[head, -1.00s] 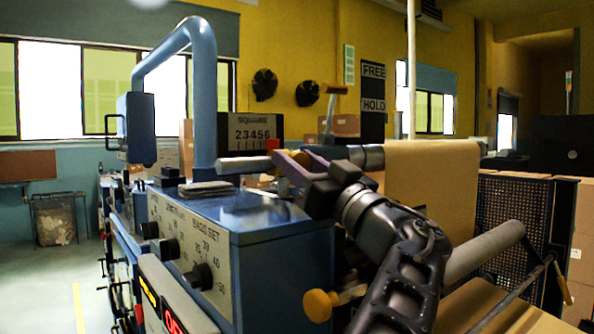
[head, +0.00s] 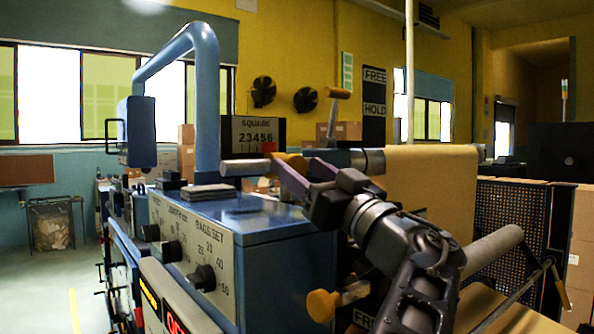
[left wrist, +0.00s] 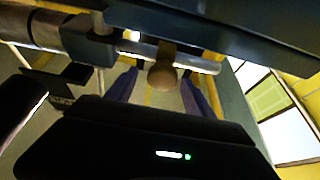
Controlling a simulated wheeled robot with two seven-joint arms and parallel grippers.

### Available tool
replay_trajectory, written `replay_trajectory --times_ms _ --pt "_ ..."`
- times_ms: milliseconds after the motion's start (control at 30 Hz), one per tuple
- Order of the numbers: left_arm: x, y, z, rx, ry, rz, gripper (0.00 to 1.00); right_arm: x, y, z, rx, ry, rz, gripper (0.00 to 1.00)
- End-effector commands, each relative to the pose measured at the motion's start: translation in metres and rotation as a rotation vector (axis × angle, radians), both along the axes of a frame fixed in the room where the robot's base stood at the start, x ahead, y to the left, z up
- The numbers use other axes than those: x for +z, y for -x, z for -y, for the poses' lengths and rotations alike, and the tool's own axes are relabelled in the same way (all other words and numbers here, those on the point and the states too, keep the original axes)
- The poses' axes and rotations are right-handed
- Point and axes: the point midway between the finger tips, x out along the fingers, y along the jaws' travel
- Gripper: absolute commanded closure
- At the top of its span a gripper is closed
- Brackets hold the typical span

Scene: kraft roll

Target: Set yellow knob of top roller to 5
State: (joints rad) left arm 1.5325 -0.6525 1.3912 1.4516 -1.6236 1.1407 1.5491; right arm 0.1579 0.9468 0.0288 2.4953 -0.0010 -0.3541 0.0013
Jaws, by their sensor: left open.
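The top roller (head: 243,168) is a pale horizontal bar with a red marker (head: 268,147) and a yellow knob (head: 293,161). The marker shows below the right end of the SQUARE scale (head: 255,134), near 5 and 6; I cannot tell exactly which. My left gripper (head: 303,170) is open, its purple fingers reaching toward the knob. In the left wrist view the round knob (left wrist: 162,76) shows between the two spread fingers, with no visible contact. The fingers partly hide the knob in the head view. My right gripper is not in view.
A second yellow knob (head: 321,305) sits lower, below my arm. The blue cabinet (head: 285,262) with black dials stands at left. A blue bent post (head: 206,100) rises behind it. A brown paper sheet (head: 430,185) hangs at right.

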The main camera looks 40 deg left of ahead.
Motion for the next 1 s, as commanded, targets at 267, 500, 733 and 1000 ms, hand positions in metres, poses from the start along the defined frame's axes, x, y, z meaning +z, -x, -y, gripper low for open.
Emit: replay_trajectory --times_ms 267,500,733,1000 --pt "-0.020 0.012 0.040 -0.001 -0.001 0.000 0.39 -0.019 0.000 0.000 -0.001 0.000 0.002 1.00" --pt "-0.023 0.016 0.050 0.000 0.001 -0.001 0.39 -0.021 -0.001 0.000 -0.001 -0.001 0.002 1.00" --pt "-0.022 0.015 0.049 0.000 0.002 -0.001 0.39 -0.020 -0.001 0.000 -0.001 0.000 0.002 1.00" --pt "-0.021 0.014 0.045 -0.001 0.011 -0.009 0.39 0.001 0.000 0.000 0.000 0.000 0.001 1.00"
